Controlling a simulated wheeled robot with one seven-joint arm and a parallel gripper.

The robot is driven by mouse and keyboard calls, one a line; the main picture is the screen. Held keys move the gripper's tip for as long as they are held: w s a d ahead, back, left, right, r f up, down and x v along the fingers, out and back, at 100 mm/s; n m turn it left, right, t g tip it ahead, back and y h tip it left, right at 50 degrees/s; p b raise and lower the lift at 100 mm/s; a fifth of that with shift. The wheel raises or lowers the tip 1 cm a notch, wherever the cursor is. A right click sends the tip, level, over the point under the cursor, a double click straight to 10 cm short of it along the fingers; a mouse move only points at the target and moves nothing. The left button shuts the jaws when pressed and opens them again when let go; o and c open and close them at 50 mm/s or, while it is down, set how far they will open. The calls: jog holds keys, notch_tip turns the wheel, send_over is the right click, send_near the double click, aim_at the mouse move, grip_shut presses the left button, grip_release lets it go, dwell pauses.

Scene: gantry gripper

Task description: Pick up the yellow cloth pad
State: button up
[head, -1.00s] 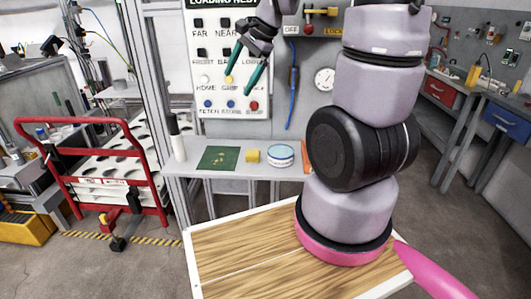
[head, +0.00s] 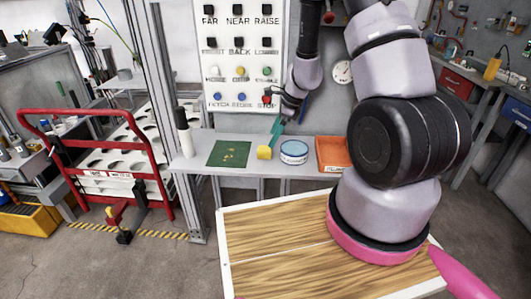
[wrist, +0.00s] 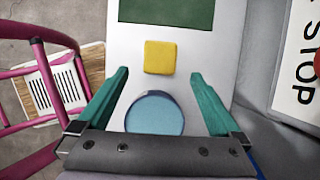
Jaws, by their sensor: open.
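The yellow cloth pad (head: 264,152) lies on the grey shelf (head: 205,162) between a green board and a round blue-lidded tin. In the wrist view the pad (wrist: 160,57) is a rounded yellow square, ahead of the fingertips and roughly midway between them. My gripper (head: 277,128) is above the shelf near the pad, fingers pointing down. In the wrist view its two green fingers (wrist: 158,73) are spread wide with nothing between them touching. The gap between the fingertips and the pad is hard to judge.
The blue-lidded tin (head: 294,151) stands just right of the pad and shows between my fingers in the wrist view (wrist: 154,114). The green board (head: 229,153) lies left of the pad. An orange tray (head: 332,154) is further right. A white bottle (head: 185,137) stands at the left end. The button panel (head: 243,55) rises behind.

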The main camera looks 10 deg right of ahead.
aim_at(265, 148)
jog(key=x, duration=0.6)
jog(key=shift+w+a+r, duration=0.1)
jog(key=shift+a+r, duration=0.05)
jog(key=shift+a, duration=0.1)
jog(key=c, duration=1.5)
notch_tip(265, 148, up, 10)
jog(key=shift+r, duration=0.1)
